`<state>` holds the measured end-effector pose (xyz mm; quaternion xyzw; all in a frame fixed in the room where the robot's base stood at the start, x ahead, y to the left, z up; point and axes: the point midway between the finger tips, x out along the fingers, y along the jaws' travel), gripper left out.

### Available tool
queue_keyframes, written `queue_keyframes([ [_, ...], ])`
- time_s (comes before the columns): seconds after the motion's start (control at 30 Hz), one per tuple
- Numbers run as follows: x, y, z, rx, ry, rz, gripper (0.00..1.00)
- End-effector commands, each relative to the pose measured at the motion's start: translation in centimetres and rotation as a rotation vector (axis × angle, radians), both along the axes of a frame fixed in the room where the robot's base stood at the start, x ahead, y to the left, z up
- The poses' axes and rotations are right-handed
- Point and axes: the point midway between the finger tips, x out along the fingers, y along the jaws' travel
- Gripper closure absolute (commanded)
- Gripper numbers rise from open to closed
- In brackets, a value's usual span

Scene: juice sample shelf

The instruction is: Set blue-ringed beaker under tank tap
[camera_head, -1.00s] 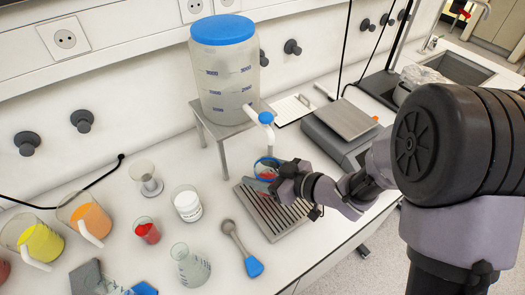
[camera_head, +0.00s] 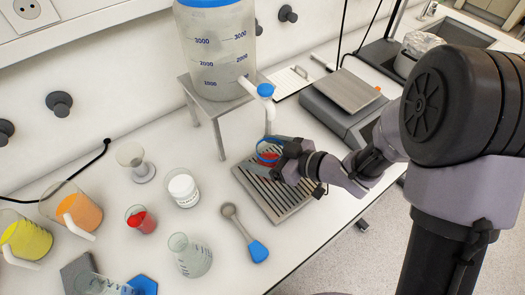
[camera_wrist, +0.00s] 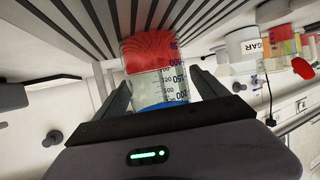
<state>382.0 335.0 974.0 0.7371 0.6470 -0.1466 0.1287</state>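The blue-ringed beaker (camera_head: 268,153) is clear glass with red content. It stands upright at the back part of the slatted metal drip tray (camera_head: 285,200), below the tank tap (camera_head: 266,91). My gripper (camera_head: 281,158) comes to it from the right.
The water tank (camera_head: 217,55) stands on a metal stand (camera_head: 206,105) behind the tray. A scale (camera_head: 350,92) stands right.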

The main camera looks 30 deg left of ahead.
Motion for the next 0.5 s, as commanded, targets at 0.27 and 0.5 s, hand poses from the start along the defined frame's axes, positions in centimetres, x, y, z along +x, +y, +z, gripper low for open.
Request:
queue_keyframes([
  [0.27,0.0,0.0,0.5,0.000,-0.001,0.000,0.18],
  [0.5,-0.4,-4.6,2.7,-0.001,0.001,-0.007,0.18],
])
